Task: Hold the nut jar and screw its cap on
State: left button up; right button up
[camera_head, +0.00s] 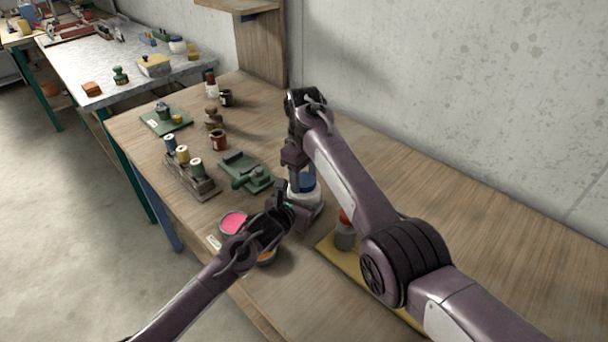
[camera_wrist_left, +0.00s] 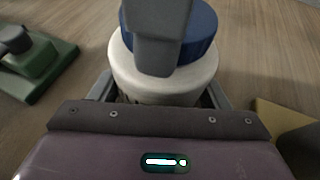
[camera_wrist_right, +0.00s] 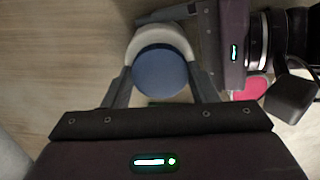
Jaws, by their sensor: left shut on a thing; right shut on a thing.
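The white nut jar (camera_head: 292,193) stands upright on the wooden table below the wall. It also shows in the left wrist view (camera_wrist_left: 122,67) and right wrist view (camera_wrist_right: 163,37). The blue cap (camera_head: 307,183) is at the top of the jar; it shows too in the left wrist view (camera_wrist_left: 203,27) and right wrist view (camera_wrist_right: 160,73). My left gripper (camera_head: 304,208) is shut around the jar's body from the side. My right gripper (camera_head: 303,182) points down from above and is shut on the cap. How far the cap is threaded cannot be seen.
A pink-topped round tub (camera_head: 233,222) stands beside my left gripper. A green fixture (camera_head: 246,171) and a spool rack (camera_head: 190,183) lie to the left. A yellow board (camera_head: 333,258) is under my right arm, with a red-topped grey item (camera_head: 345,236). The table's right side is clear.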

jog(key=shift+m, duration=0.9)
jog(key=o, duration=1.1)
jog(key=shift+c, duration=0.2)
jog(key=shift+r, duration=0.1)
jog(key=shift+r, duration=2.2)
jog(key=shift+c, duration=0.3)
